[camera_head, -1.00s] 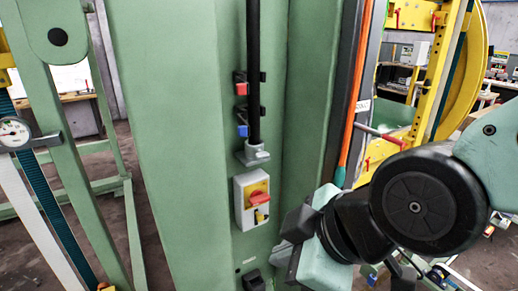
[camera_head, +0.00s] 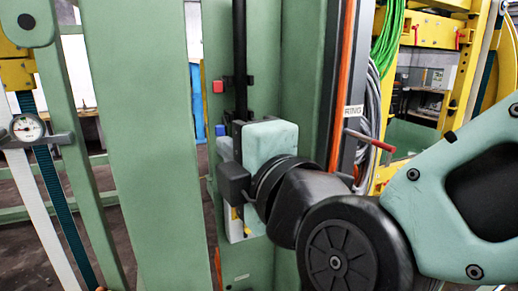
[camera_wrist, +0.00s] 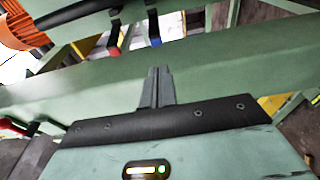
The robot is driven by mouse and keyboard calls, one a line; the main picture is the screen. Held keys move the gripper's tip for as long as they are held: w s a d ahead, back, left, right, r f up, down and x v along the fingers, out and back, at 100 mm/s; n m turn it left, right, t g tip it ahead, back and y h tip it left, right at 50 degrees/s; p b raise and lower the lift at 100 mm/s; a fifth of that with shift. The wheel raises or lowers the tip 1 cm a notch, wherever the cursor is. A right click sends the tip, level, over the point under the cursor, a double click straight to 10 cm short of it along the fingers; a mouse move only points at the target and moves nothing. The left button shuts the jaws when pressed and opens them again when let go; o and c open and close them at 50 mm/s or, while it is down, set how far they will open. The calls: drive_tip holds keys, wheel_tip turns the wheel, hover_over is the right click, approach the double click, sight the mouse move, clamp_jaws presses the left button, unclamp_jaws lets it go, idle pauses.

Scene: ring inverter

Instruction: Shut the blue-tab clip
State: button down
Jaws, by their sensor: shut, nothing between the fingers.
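The blue-tab clip (camera_wrist: 154,32) is a short black arm with a blue end, set beside the black rod (camera_wrist: 75,12) in the wrist view. In the head view its blue tab (camera_head: 220,130) shows just left of my gripper, and the rest of the clip is mostly hidden. I cannot tell whether the clip is open or shut. A red-tab clip (camera_wrist: 114,42) sits beside it, and its red tab (camera_head: 218,87) is higher up in the head view. My gripper (camera_wrist: 157,72) is shut and empty, its fingertips pointing toward the blue tab with a visible gap in the picture.
An orange vertical rod (camera_head: 342,85) and a red-handled bar (camera_head: 369,140) stand to the right. A green post with a gauge (camera_head: 27,127) is at the left.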

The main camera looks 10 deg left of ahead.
sight(223, 133)
drive_tip(key=p+x, duration=0.1)
drive_tip(key=x, duration=0.6)
drive_tip(key=shift+d, duration=0.4)
drive_tip(key=shift+w+d+f+b, duration=0.1)
drive_tip(key=shift+w+d+b, duration=0.1)
drive_tip(key=shift+d+b, duration=0.7)
drive_tip(key=w+d+b, duration=0.4)
drive_tip(key=d+b, duration=0.1)
drive_tip(key=d, duration=0.1)
drive_tip(key=shift+w, duration=0.45)
